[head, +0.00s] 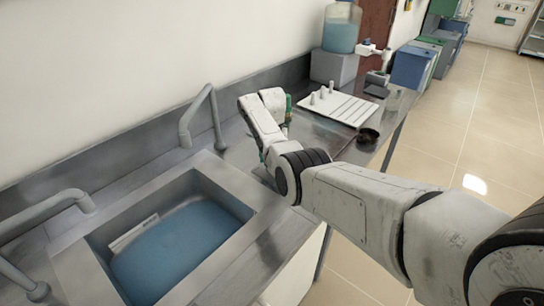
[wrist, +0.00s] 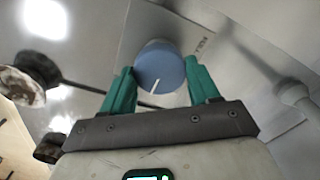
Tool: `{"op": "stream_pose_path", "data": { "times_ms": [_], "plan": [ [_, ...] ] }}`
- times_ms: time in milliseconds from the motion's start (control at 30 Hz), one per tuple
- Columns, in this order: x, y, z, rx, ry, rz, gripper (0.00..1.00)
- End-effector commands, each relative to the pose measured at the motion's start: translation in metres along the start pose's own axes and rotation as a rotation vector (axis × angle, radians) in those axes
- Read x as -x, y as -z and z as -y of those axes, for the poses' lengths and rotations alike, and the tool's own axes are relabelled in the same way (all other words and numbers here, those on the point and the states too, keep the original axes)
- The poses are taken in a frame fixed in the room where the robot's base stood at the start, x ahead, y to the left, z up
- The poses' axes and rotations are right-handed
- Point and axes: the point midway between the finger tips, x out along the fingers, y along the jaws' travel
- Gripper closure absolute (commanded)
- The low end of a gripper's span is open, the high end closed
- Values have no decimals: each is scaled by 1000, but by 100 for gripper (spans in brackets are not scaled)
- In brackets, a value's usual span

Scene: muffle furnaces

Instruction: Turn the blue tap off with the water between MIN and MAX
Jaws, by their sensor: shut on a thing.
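The blue tap (wrist: 162,62) is a round knob with a white line on its face, seen between my gripper's (wrist: 161,72) two green fingers in the wrist view. The fingers are shut on the knob's sides. In the head view my gripper (head: 275,130) is over the counter, right of the sink, and the knob is hidden. The sink (head: 232,185) holds blue water (head: 180,248) well below its rim. A white gauge strip (head: 133,233) stands at the sink's left wall; its MIN and MAX marks are too small to read.
A curved spout (head: 188,125) rises behind the sink, and another (head: 50,205) stands at the left. The floor at right is clear.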

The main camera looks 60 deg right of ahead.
Motion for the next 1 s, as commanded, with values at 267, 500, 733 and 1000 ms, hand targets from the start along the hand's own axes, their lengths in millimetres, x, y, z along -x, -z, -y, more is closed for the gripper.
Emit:
{"op": "stream_pose_path", "data": {
  "times_ms": [267, 500, 733, 1000],
  "plan": [
    [2, 1, 1, -1, 3, -4, 29],
    [1, 0, 0, 0, 1, -2, 14],
    [5, 1, 0, 0, 2, -2, 14],
    [46, 1, 2, 0, 4, -6, 14]
  ]
}}
